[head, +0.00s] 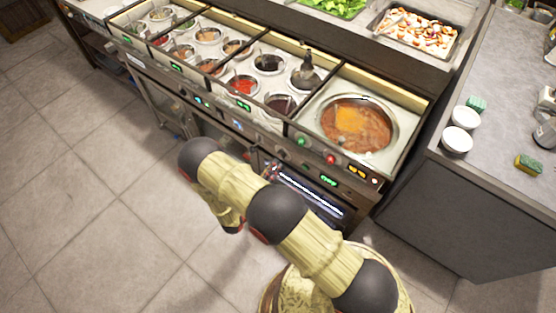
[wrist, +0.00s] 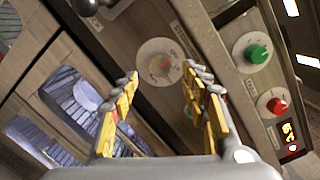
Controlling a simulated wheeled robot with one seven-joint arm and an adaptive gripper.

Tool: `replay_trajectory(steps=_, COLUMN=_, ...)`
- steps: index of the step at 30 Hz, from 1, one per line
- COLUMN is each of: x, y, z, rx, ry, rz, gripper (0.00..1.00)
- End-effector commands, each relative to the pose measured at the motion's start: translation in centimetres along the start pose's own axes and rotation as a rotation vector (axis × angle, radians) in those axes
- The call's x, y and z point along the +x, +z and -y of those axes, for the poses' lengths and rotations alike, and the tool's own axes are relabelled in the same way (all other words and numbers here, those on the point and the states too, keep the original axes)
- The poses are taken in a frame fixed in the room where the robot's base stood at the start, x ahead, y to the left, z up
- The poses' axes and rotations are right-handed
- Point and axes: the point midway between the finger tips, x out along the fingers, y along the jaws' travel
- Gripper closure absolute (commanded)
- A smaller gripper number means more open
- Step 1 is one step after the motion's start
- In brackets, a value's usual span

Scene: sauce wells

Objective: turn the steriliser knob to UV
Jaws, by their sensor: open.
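The fingers look apart from the knob and hold nothing; the exact gap cannot be told.
A green button (wrist: 257,53) and a red button (wrist: 277,105) are on the panel to the right. Glass-fronted doors (wrist: 72,95) lie to the left. In the head view, a lit glass-fronted compartment (head: 312,194) is below the sauce pot (head: 357,124). A grey side counter (head: 500,180) stands at right.

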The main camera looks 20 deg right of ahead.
Motion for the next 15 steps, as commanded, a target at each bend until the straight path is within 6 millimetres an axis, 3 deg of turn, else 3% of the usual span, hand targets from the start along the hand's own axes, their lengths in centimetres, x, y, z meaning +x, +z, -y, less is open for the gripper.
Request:
replay_trajectory(steps=6, x=3.4, y=-0.2, z=0.0, rx=0.001, ry=-0.002, rz=-0.004, gripper=0.54)
replay_trajectory(steps=15, x=5.0, y=-0.1, z=0.0, rx=0.001, ry=0.0, rz=-0.002, gripper=0.54)
